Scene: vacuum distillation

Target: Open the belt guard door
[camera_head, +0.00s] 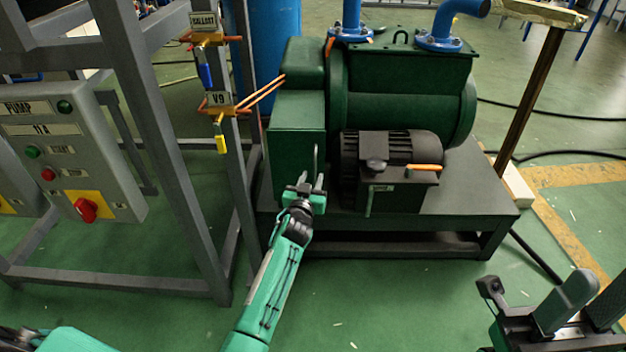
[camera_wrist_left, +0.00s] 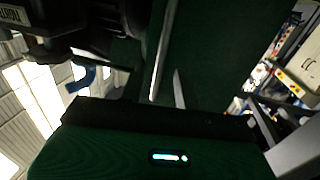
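The belt guard door (camera_head: 297,145) is the dark green panel at the pump's left end, in the middle of the head view. It looks shut. A slim grey upright handle (camera_head: 315,157) stands on its right side. My left gripper (camera_head: 311,181) is just in front of the door's lower right, at the handle's lower end. Its fingers look apart, and I cannot tell whether the handle is between them. The left wrist view shows the dark green door face (camera_wrist_left: 222,50) and pale narrow bars close to it. My right gripper (camera_head: 590,305) is at the lower right, fingers apart, empty.
The black motor (camera_head: 390,165) sits right of the door on the pump's dark base frame (camera_head: 450,205). A grey steel frame (camera_head: 205,170) with valves and a pump control box (camera_head: 75,150) stands close on the left. Green floor in front is mostly free.

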